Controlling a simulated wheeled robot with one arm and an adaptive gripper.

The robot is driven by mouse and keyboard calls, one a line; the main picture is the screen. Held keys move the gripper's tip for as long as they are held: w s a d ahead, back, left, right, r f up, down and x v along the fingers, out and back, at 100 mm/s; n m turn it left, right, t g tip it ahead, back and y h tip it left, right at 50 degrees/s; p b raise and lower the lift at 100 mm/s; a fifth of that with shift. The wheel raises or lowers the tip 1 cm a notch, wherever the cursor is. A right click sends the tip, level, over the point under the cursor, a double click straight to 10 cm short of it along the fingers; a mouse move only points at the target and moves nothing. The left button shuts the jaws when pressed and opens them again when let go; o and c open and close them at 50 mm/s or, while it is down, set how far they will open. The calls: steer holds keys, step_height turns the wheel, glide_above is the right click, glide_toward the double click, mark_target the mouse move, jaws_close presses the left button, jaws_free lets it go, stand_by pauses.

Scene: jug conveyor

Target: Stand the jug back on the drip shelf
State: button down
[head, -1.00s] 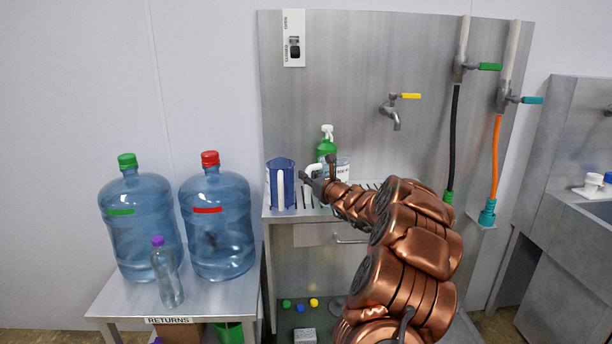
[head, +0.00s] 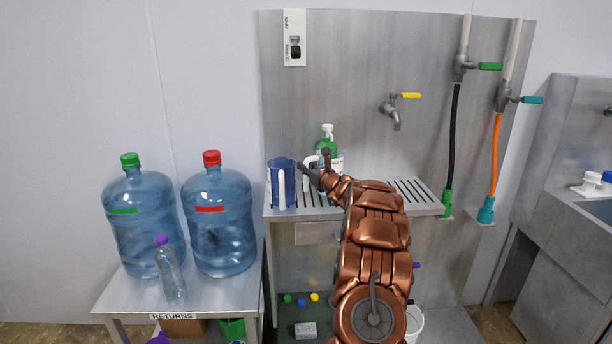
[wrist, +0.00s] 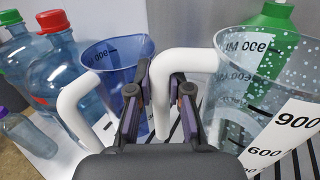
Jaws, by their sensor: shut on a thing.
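A clear jug (wrist: 245,95) with a white handle (wrist: 160,100) and a scale up to 900 is at the right of the wrist view. My gripper (wrist: 161,88) is shut on that handle, and the jug looks about upright. In the head view the clear jug (head: 338,164) is partly hidden behind my gripper (head: 308,172). It is over the left part of the slotted drip shelf (head: 418,207); I cannot tell whether its base touches. A blue jug (head: 282,186) with a white handle stands at the shelf's left end, left of my gripper; it also shows in the wrist view (wrist: 112,62).
A green bottle (head: 326,143) stands behind the clear jug. Large water bottles with green (head: 142,225) and red (head: 218,225) caps and a small purple-capped bottle (head: 172,275) stand on the returns table (head: 225,300). The shelf's right part is clear. A yellow-handled tap (head: 391,112) is above.

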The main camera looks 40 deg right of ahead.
mark_target(307, 177)
steer(key=shift+f+p, duration=0.5)
steer(key=shift+f, duration=1.4)
steer(key=c, duration=1.1)
jaws_free()
steer(key=s+a+b, duration=0.2)
steer(key=s+b, duration=0.1)
steer(key=s, duration=0.9)
